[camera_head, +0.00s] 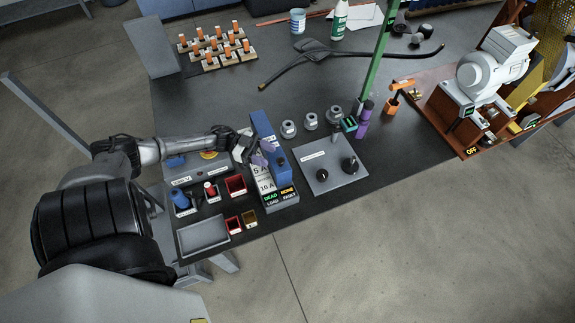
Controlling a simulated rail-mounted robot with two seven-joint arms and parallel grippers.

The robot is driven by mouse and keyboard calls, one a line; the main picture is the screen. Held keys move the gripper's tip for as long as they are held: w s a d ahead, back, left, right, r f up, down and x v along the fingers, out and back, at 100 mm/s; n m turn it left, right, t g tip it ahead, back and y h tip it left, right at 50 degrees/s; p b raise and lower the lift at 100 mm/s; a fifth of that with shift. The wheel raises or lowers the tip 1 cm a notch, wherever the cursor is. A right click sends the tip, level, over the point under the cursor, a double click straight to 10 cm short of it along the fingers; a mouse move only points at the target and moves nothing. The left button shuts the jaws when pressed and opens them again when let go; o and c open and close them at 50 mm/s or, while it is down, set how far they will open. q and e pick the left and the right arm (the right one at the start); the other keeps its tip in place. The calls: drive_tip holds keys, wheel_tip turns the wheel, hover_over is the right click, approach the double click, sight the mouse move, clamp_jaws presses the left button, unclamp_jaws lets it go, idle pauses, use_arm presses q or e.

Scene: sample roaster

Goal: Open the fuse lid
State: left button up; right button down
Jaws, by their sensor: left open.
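The fuse unit is a narrow box near the table's front, with a white label strip (263,176) reading 5 A and 10 A, and a dark display (280,196) at its near end. A blue part (264,126), perhaps the fuse lid, lies along its far and right side. I cannot tell whether it is raised. My left gripper (262,152) is open over the box's far left part, close to the blue part. Whether it touches is unclear. The gripper hides some of the box. My right gripper is not in view.
A grey panel with two black knobs (333,165) sits right of the box. Red bins (236,185) and a grey tray (203,236) lie to the left. Metal cylinders (311,121) and a green post (376,65) stand behind. The roaster (490,75) stands far right.

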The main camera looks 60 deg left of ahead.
sight(286, 167)
use_arm(q)
drive_tip(key=shift+x, duration=3.65)
clamp_jaws()
